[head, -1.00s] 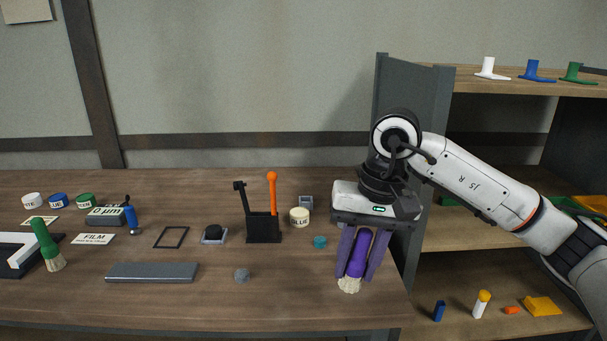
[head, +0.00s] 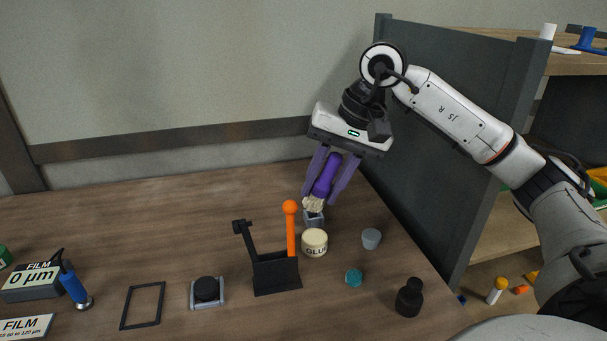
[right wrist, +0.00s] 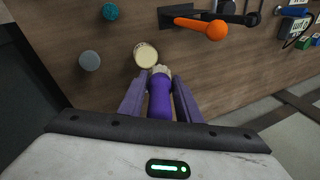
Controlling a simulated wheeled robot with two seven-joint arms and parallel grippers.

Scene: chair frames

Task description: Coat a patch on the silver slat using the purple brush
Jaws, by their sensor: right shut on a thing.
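The purple brush (head: 327,175) is held bristles down in my right gripper (head: 319,198), whose fingers are shut on its handle. Its pale bristles are at the small grey square cup (head: 314,221), behind the glue jar (head: 315,242). I cannot tell whether they dip into the cup or are just over it. The right wrist view shows the brush (right wrist: 160,100) between the fingers, bristles beside the glue jar (right wrist: 146,54); the cup is hidden there. The silver slat is outside the current views. My left gripper is not in view.
A black holder (head: 275,274) with an upright orange-ended tool (head: 290,228) stands left of the glue jar. A grey cup (head: 371,238), teal lump (head: 354,277) and black bottle (head: 409,297) are to the right. A dark shelf panel (head: 450,110) rises beside the table.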

